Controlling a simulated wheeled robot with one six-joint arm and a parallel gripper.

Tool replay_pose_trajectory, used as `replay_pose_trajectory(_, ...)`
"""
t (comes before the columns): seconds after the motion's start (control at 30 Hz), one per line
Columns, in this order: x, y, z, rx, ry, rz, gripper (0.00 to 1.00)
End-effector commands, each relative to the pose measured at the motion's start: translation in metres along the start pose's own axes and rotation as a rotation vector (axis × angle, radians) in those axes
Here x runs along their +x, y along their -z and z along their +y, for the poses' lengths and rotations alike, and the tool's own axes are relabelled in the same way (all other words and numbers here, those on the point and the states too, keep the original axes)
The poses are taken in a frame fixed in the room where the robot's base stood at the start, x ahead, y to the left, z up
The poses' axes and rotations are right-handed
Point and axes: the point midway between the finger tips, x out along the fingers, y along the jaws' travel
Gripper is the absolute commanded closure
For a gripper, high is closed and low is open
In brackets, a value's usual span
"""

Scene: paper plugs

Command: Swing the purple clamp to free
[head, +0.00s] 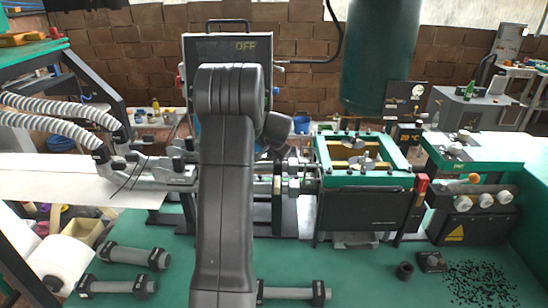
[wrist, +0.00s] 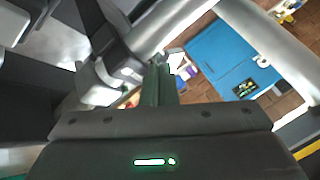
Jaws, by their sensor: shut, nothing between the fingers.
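I cannot make out a purple clamp for certain in either view; my arm covers part of the machine in the head view. My gripper shows in the wrist view (wrist: 157,75), its greenish fingers shut together with nothing between them. The fingers are close to a grey metal bracket (wrist: 105,80) and a thick pale bar (wrist: 165,25); I cannot tell whether they touch. In the head view the end of my arm is over the middle of the machine, and the fingers are mostly hidden.
A green-framed press unit (head: 365,195) stands right of my arm. A dark panel reading OFF (head: 195,48) is behind it. Ribbed hoses (head: 55,110) run in from the left. Grey rollers (head: 125,285) lie on the green surface in front. A large green tank (head: 380,55) hangs behind.

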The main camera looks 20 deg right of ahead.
Motion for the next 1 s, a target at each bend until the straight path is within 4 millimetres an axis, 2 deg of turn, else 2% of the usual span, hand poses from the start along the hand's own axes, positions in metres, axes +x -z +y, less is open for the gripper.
replay_pose_trajectory(0.5,0.017,-0.005,-0.029,-0.001,0.000,-0.004,1.00)
replay_pose_trajectory(1.0,0.024,0.000,-0.042,-0.001,0.000,-0.002,1.00)
